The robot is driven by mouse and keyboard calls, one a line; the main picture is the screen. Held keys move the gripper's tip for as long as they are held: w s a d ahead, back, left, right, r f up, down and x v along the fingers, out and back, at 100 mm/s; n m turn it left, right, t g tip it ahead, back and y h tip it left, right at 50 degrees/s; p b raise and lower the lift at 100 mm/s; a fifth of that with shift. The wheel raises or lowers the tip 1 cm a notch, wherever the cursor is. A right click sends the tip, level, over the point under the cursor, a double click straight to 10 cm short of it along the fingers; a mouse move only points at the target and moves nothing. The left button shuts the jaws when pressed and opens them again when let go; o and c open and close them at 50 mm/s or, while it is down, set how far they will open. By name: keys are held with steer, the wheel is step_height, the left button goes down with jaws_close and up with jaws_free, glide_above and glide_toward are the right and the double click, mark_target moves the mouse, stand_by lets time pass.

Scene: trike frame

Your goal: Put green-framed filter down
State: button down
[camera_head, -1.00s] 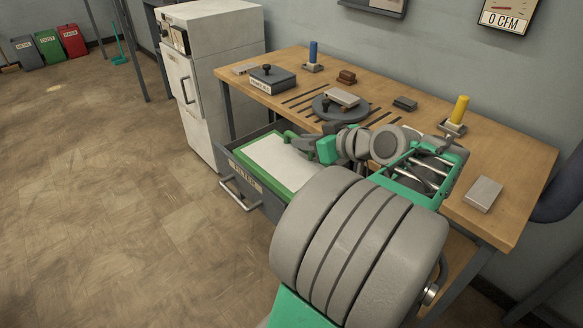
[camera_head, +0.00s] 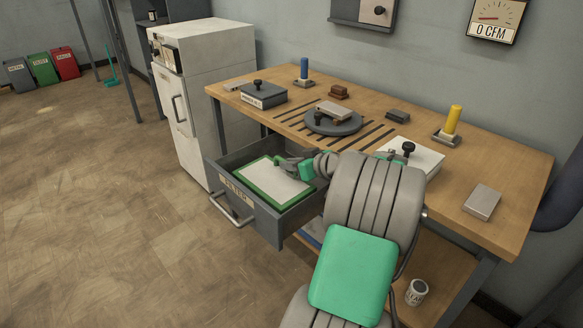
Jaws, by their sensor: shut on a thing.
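The green-framed filter (camera_head: 272,181), a pale panel with a green rim, lies nearly flat within the walls of the open grey drawer (camera_head: 239,209) labelled FILTER. Whether it touches the drawer's floor cannot be told. My gripper (camera_head: 284,164) is shut on the filter's back edge. My arm comes in from the right and hides the drawer's right end.
The wooden workbench (camera_head: 520,170) carries a round grey plate (camera_head: 334,123), a white block with a black knob (camera_head: 425,157) and a yellow cylinder (camera_head: 453,119). A white cabinet (camera_head: 205,80) stands left of the drawer. A can (camera_head: 416,292) sits on the lower shelf.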

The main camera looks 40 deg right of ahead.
steer(key=shift+f+b, duration=0.45)
steer(key=shift+f, duration=0.15)
steer(key=c, duration=1.4)
jaws_free()
steer(key=shift+r, duration=0.25)
steer(key=p+v, duration=0.3)
steer(key=v, duration=0.9)
steer(key=shift+r, duration=0.4)
steer(key=shift+d, duration=0.1)
